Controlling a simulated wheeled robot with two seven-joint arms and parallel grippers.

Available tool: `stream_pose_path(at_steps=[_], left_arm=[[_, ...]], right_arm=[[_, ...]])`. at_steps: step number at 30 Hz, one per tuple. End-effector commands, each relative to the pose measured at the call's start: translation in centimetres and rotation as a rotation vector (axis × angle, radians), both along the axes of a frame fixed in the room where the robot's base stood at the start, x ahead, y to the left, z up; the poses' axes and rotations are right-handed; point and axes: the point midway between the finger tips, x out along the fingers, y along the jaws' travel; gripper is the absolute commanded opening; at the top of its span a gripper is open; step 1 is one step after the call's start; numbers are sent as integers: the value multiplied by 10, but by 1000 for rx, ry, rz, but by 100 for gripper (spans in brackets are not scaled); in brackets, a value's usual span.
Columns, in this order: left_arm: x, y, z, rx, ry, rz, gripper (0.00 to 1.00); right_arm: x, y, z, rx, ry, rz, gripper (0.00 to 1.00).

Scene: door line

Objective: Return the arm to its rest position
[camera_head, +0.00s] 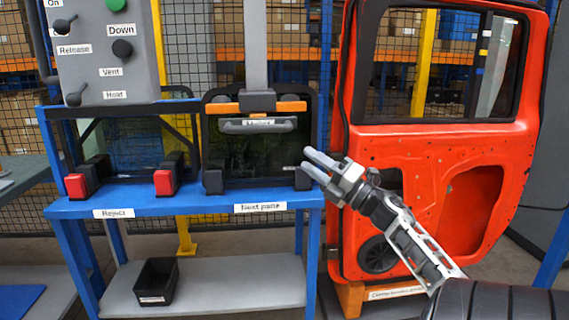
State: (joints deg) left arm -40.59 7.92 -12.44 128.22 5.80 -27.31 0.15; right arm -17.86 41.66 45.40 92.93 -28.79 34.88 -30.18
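My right gripper (308,160) reaches in from the lower right. Its two light grey fingers point left and are a little apart, with nothing seen between them. It appears in front of the gap between the blue stand (190,202) and the red car door (440,140). The fingertips overlap the right end of the "Next pane" place in the picture; I cannot tell whether they touch anything. My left gripper is not in view.
A dark pane (255,155) stands in the "Next pane" place, with an orange-barred lifting tool (258,104) over it. Red-padded holders mark "Reject". A grey control panel (105,50) hangs upper left. A black bin (156,281) sits on the lower shelf (220,288).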

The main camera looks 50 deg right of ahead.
Motion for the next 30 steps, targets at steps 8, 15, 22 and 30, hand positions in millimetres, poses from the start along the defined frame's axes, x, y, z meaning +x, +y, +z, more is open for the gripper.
stream_pose_path(at_steps=[8, 15, 22, 30], left_arm=[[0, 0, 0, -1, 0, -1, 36], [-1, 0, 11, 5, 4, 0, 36], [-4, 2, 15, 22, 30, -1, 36], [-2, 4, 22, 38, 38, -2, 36]], right_arm=[[1, 0, -1, 4, 2, 0, 40], [15, 47, -72, 341, 131, 39, 40], [3, 167, -196, 1011, 412, 46, 40], [-58, 337, -271, 1690, 770, -22, 40]])
